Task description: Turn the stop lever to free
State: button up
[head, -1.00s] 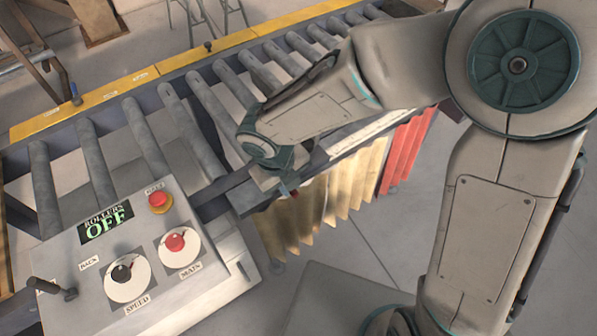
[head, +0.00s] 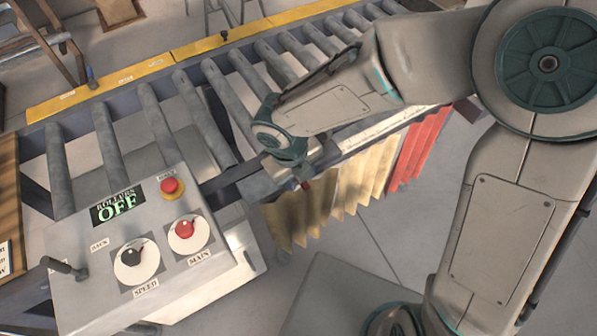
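A small red-tipped part (head: 305,186) sticks out at the near edge of the roller conveyor, by the end of my arm. It may be the stop lever; no free or stop marking is readable there. My gripper (head: 299,172) is at that edge, under my wrist, close to the red tip. Its fingers are mostly hidden, so I cannot tell whether they touch the part or are open.
The control box (head: 90,290) has a lit ROLLERS OFF display (head: 115,206), a red button (head: 170,187), a black SPEED knob (head: 131,257) and a red MAIN knob (head: 184,228). Yellow and red strip curtains (head: 345,190) hang below the conveyor (head: 155,120). Grey floor is clear in front.

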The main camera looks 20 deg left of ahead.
notch_tip(320, 180, up, 13)
jog(key=s+a+p, duration=0.1)
jog(key=s, duration=0.1)
jog(key=shift+a+r, duration=0.2)
jog(key=shift+a, duration=0.05)
dwell(0.4)
